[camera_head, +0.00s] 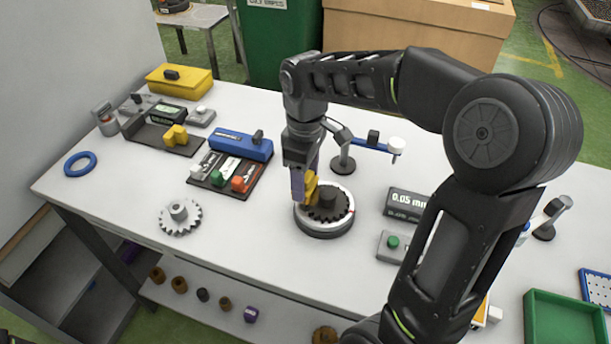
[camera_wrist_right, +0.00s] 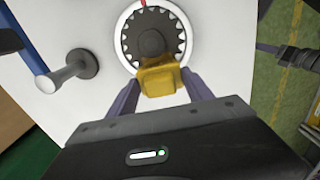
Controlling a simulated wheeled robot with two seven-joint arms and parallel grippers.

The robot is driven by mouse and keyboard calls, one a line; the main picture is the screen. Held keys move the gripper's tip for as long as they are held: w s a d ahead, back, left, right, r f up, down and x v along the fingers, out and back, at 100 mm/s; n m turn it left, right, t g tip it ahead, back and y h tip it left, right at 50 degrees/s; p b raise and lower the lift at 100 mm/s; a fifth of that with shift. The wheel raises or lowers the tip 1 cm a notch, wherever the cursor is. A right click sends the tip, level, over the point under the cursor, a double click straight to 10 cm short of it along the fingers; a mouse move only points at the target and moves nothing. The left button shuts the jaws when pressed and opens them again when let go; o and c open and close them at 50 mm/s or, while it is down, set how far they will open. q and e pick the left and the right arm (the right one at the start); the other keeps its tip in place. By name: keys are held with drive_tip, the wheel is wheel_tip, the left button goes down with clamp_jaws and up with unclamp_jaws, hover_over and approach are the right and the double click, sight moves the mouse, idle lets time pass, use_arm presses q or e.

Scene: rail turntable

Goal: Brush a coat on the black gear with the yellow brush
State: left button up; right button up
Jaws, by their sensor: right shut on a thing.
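The black gear (camera_head: 325,208) lies on a round turntable (camera_head: 325,231) with a white rim, near the middle of the table. My right gripper (camera_head: 304,193) points down at the gear's left side. It is shut on the yellow brush (camera_head: 311,187). In the right wrist view the yellow brush (camera_wrist_right: 160,78) sits between the two purple fingers and overlaps the near edge of the black gear (camera_wrist_right: 152,40). Whether the bristles touch the gear is hidden. My left gripper is not in view.
A grey gear (camera_head: 180,217) lies left of the turntable. A black tray (camera_head: 226,172) with white, green and red items and a blue box (camera_head: 241,145) stand behind it. A small lamp-like stand (camera_head: 343,160) is close behind my gripper. A display block (camera_head: 406,204) stands right.

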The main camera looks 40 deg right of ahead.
drive_tip(key=shift+f, duration=0.35)
drive_tip(key=shift+s+d, duration=0.25)
drive_tip(key=shift+s, duration=0.15)
idle(0.3)
drive_tip(key=shift+w+a, duration=0.1)
drive_tip(key=shift+w, duration=0.05)
drive_tip(key=shift+w+a, duration=0.15)
drive_tip(key=shift+w, duration=0.1)
idle(0.4)
drive_tip(key=shift+s+d, duration=0.25)
drive_tip(key=shift+s, duration=0.15)
idle(0.3)
drive_tip(key=shift+w+a, duration=0.25)
drive_tip(key=shift+w, duration=0.15)
idle(0.5)
drive_tip(key=shift+s+d, duration=0.25)
drive_tip(key=shift+s, duration=0.15)
idle(0.3)
drive_tip(key=shift+w+a, duration=0.25)
drive_tip(key=shift+w, duration=0.1)
idle(0.3)
